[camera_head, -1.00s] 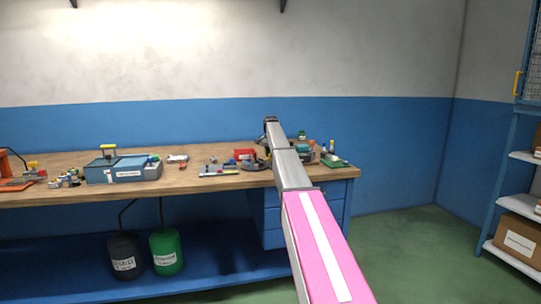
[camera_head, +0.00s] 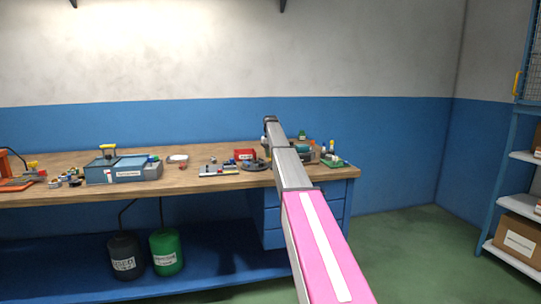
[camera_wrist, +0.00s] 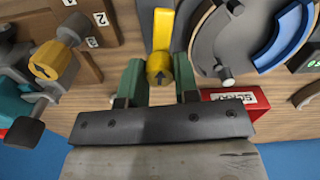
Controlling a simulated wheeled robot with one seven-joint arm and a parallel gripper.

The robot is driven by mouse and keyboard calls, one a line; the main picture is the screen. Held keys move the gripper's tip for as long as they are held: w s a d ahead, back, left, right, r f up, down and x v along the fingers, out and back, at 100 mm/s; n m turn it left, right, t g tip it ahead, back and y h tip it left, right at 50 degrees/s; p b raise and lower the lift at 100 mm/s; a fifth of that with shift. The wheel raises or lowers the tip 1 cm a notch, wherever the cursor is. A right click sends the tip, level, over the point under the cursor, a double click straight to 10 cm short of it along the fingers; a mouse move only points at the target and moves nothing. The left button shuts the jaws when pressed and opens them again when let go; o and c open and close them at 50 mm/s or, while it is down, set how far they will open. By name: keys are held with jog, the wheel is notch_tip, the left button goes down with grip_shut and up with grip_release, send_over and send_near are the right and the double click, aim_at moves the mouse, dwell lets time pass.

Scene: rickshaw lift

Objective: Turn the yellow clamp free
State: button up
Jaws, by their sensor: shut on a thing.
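The yellow clamp (camera_wrist: 163,30) shows in the wrist view as an upright yellow lever with a round yellow knob, marked with a dark arrow, at its lower end. My gripper (camera_wrist: 159,72) has its two green fingers on either side of the knob and is shut on it. The lever points up in the picture, in front of a grey part. In the head view my pink and grey arm reaches over the right part of the workbench (camera_head: 110,200), and neither clamp nor fingers can be made out there.
Right of the clamp are a blue curved piece (camera_wrist: 284,40) and a red labelled block (camera_wrist: 252,98). Left are a yellow knob (camera_wrist: 54,60) and numbered tags (camera_wrist: 98,19). On the bench, a blue-grey box (camera_head: 124,170) and small items stand left of my arm.

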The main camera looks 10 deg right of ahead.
jog(key=shift+n, duration=0.8)
jog(key=o, duration=0.9)
jog(key=shift+r, duration=0.1)
notch_tip(320, 180, up, 11)
jog(key=shift+f, duration=0.15)
